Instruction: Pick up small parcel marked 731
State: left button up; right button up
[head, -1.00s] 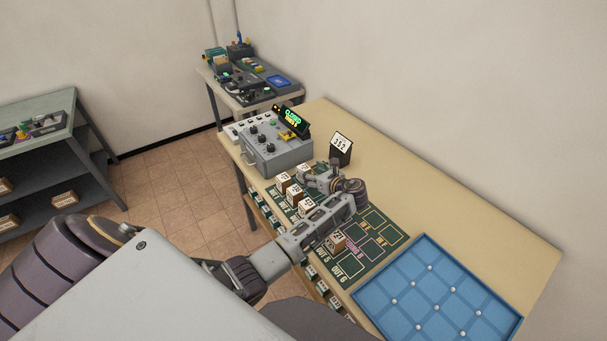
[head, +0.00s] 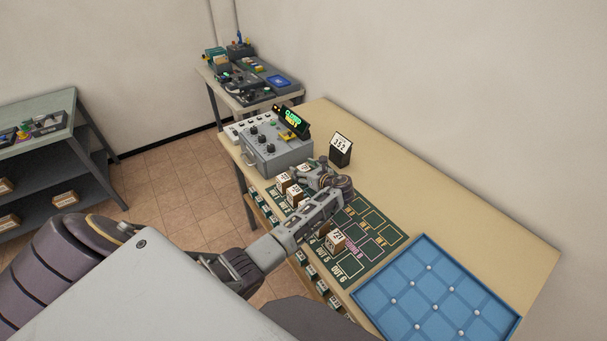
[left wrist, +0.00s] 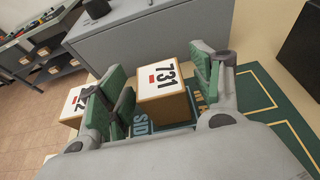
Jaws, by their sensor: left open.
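The small parcel marked 731 (left wrist: 162,90) is a brown box with a white top, a red mark and black digits. In the left wrist view it sits between the green-padded fingers of my left gripper (left wrist: 162,92), which is open. I cannot tell whether either pad touches it. In the head view my left gripper (head: 315,178) is low over the far end of the dark green mat (head: 377,238), and I cannot make out 731 there. Another parcel with a digit 2 showing (left wrist: 75,103) is just left of the fingers, partly hidden.
A grey control box (head: 275,150) stands just beyond the gripper, with a black number stand (head: 340,150) to its right. Other parcels, one nearer (head: 334,242), stand on the mat. A blue tray (head: 437,290) lies at the near end. The table's right side is bare.

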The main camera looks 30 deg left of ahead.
pick_arm(q)
jog(key=shift+a, duration=0.15)
dwell(0.3)
jog(key=c, duration=1.2)
